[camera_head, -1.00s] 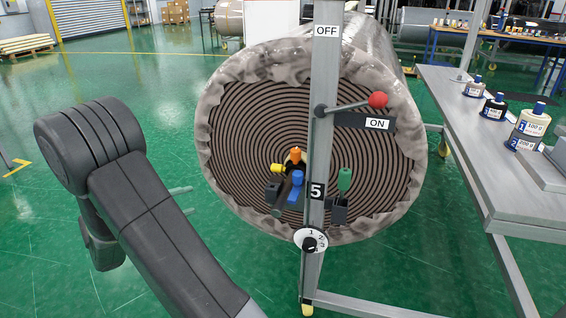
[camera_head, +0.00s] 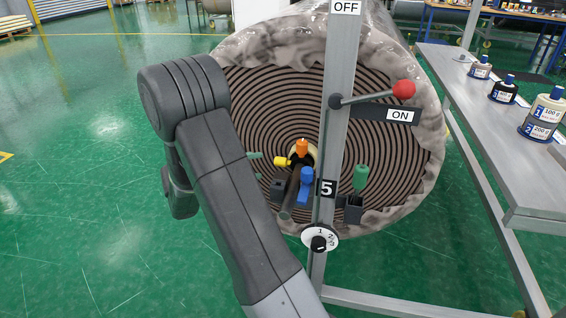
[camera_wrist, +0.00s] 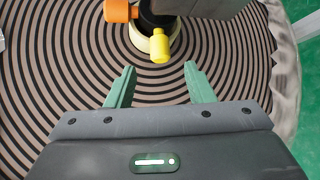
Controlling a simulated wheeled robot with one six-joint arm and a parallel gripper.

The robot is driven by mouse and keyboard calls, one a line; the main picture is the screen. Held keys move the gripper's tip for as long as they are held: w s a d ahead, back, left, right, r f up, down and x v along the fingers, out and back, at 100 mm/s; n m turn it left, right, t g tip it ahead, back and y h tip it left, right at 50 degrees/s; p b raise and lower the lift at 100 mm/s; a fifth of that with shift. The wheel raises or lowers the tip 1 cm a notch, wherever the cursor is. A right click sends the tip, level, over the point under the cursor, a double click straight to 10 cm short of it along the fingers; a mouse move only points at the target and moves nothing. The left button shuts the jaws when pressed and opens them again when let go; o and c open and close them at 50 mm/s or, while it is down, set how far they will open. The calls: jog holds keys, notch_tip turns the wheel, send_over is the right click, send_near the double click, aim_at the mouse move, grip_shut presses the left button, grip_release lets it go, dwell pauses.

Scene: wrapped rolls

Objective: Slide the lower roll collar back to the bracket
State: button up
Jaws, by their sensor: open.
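A large wrapped roll (camera_head: 400,165) faces me, its end a dark spiral. At its centre is a pale core ring (camera_wrist: 138,40) with a black hub carrying an orange knob (camera_head: 301,147) and a yellow knob (camera_head: 280,161). A dark shaft (camera_head: 289,193) juts out towards me, beside a blue-handled part (camera_head: 304,184). I cannot tell for certain which part is the collar or the bracket. My gripper (camera_wrist: 160,80) is open and empty, its two green fingers apart below the yellow knob in the wrist view. In the head view its fingertips (camera_head: 254,156) show left of the yellow knob.
A metal post (camera_head: 336,75) marked 5 stands before the roll, with a red-tipped lever (camera_head: 403,89) at ON and a white dial (camera_head: 319,238). A green knob (camera_head: 360,177) is right of it. A bench (camera_head: 500,150) with bottles stands right.

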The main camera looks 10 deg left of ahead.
aim_at(276, 163)
jog(key=x, duration=0.9)
jog(key=shift+d+b, duration=0.1)
jog(key=shift+b, duration=0.3)
grip_shut()
